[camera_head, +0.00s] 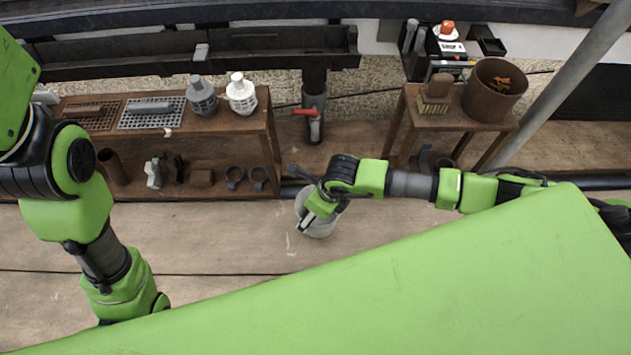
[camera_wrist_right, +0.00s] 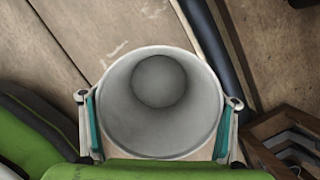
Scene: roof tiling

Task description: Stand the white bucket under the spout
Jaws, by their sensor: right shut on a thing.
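The white bucket (camera_head: 320,229) is below the middle of the head view, over the bare planks, partly covered by my right gripper (camera_head: 318,208). In the right wrist view the bucket (camera_wrist_right: 125,120) is empty, and I look into its round mouth. The fingers of my right gripper (camera_wrist_right: 160,122), with teal pads, are shut on opposite sides of it. I cannot tell if its base touches the floor. The spout (camera_head: 315,130) is at the bottom of a dark downpipe with a red-handled tap (camera_head: 306,112), behind the bucket and apart from it. My left gripper is hidden.
A small wooden table (camera_head: 450,122) with a rusty pot (camera_head: 494,88) and a brush stands right. A dark pipe (camera_head: 290,191) runs along the planks between bucket and spout. The gap between bench and table is open.

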